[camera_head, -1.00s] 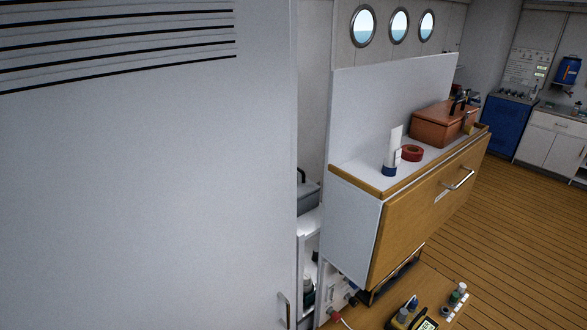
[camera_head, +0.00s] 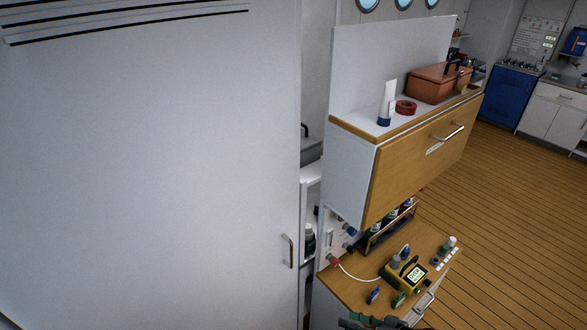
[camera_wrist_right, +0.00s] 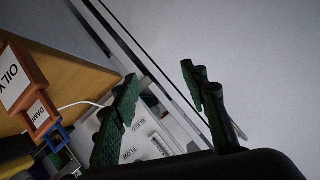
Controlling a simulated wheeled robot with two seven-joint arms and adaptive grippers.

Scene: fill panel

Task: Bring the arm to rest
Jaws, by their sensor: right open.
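My right gripper (camera_head: 372,321) shows only in part at the bottom edge of the head view, with its green pads in front of the wooden worktop's near end. In the right wrist view it (camera_wrist_right: 158,74) is open, with its two green-padded fingers apart and nothing between them. Beyond the fingers is a white panel (camera_wrist_right: 152,143) with labels that seem to read BLEED and FLOW. My left gripper is in neither view.
A large white cabinet door (camera_head: 150,170) fills the left. The wooden worktop (camera_head: 345,290) holds a yellow meter (camera_head: 406,273) and small bottles (camera_head: 448,245). A wood-fronted cupboard (camera_head: 410,165) overhangs it. Floor at right is clear.

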